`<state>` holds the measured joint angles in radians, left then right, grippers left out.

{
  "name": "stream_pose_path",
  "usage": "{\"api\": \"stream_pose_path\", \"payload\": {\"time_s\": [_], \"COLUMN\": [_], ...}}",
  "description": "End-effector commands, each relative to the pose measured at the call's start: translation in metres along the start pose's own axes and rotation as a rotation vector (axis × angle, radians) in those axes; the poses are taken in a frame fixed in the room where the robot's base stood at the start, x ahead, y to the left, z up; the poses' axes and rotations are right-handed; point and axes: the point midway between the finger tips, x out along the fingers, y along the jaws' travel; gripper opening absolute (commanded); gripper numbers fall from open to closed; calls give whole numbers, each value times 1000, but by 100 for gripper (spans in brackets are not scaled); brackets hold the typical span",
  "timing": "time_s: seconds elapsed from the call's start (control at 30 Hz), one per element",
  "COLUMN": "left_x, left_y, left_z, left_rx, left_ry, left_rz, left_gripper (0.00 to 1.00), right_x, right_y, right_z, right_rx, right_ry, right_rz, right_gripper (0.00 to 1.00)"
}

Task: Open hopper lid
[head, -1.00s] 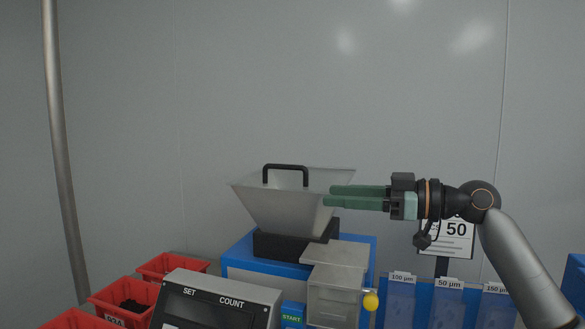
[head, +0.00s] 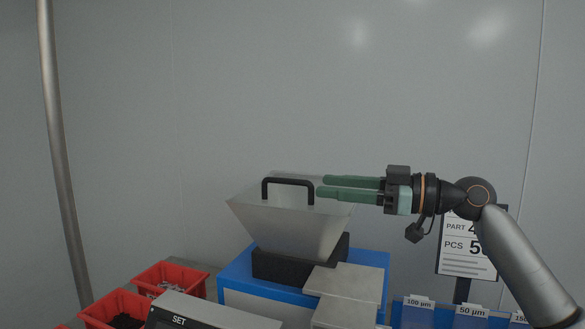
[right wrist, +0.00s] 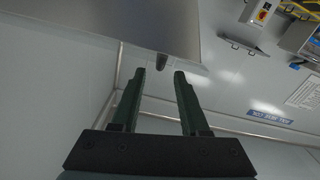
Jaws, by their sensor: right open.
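The pale grey hopper (head: 290,230) stands on its black base (head: 295,266). Its lid lies flat across the top, shut, with a black U-shaped handle (head: 287,181) standing up from it. My right gripper (head: 320,186) reaches in from the right with green fingers open and empty. Its fingertips are close to the handle's right end, about level with it. In the right wrist view the grey lid or hopper surface (right wrist: 120,20) fills the top left. The dark handle end (right wrist: 163,62) shows just beyond and between the fingertips (right wrist: 159,75), apparently not held. My left gripper is out of view.
A blue machine body (head: 237,272) carries the hopper, with a grey metal block (head: 345,283) at its front right. Red bins (head: 165,276) stand at lower left. A sign (head: 462,248) and blue labelled holders (head: 415,312) are at right. Space above the hopper is clear.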

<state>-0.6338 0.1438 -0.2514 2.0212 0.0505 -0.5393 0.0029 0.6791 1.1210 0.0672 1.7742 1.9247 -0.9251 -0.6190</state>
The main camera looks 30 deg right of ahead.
Motion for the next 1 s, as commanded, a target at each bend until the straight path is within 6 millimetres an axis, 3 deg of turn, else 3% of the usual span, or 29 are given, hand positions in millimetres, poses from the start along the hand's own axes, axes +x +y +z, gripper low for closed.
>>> {"api": "stream_pose_path", "payload": {"time_s": [0.1,0.5,1.0], "left_x": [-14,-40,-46], "left_y": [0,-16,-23], "left_z": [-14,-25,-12], "left_rx": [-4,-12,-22], "left_ry": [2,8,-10], "left_rz": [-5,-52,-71], "left_gripper": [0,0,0], "right_x": [19,69,80], "right_y": [1,1,0], "right_z": [-7,-4,0], "right_rx": [2,1,-1], "right_ry": [0,0,0], "right_rz": [-3,-1,0], "right_gripper": [45,45,45]}}
